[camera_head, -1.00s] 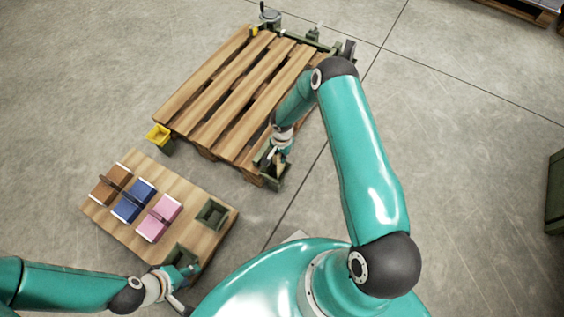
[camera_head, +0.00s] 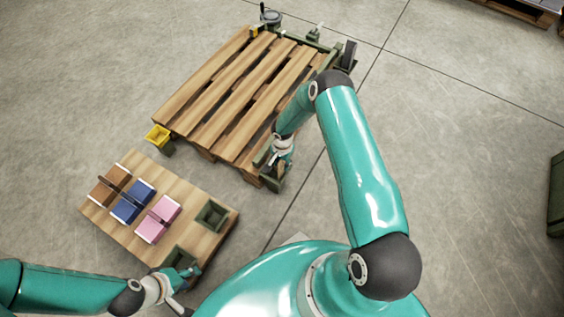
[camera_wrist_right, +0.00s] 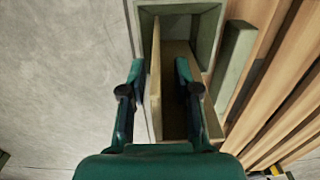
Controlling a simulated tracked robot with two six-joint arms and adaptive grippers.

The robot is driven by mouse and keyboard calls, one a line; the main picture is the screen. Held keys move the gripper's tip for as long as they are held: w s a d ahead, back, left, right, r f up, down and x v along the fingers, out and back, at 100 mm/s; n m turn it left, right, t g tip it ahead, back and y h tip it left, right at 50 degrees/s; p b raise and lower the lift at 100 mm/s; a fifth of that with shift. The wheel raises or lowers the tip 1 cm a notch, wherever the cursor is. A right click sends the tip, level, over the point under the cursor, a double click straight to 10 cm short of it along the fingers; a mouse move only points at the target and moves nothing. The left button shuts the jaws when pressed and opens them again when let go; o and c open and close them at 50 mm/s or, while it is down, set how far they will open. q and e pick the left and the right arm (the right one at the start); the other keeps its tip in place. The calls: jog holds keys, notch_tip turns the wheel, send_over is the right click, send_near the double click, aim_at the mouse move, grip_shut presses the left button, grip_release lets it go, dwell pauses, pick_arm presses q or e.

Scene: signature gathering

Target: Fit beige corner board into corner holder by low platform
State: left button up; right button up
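The beige corner board (camera_wrist_right: 154,85) stands on edge inside the green corner holder (camera_wrist_right: 177,12) in the right wrist view. My right gripper (camera_wrist_right: 160,78) has its fingers apart on either side of the board. Bare space shows between the board and the right finger, and the left finger is closer to it. In the head view the holder (camera_head: 272,182) is at the near right corner of the low wooden platform (camera_head: 235,95), with my right gripper (camera_head: 283,160) over it. My left gripper (camera_head: 188,277) is at the near board's edge; its fingers are too small to judge.
A wooden board (camera_head: 130,225) on the floor carries brown (camera_head: 108,186), blue (camera_head: 133,203) and pink (camera_head: 158,220) blocks and a green bin (camera_head: 211,214).

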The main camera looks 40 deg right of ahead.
notch_tip(320, 180, up, 11)
jog(key=p, duration=0.2)
jog(key=shift+p, duration=0.3)
jog(key=shift+r, duration=0.35)
jog(key=s+a+r+n+y, duration=0.1)
jog(key=s+a+n+y, duration=0.2)
jog(key=a, duration=0.5)
jog(key=s+a+r+n+y, duration=0.1)
jog(key=s+a+n, duration=0.2)
jog(key=s+a, duration=0.4)
jog(key=s+a+r+n, duration=0.2)
jog(key=s+a+n, duration=0.3)
jog(key=s, duration=0.3)
jog(key=shift+a+r+n, duration=0.25)
jog(key=shift+n, duration=0.05)
notch_tip(320, 180, up, 24)
jog(key=p, duration=2.4)
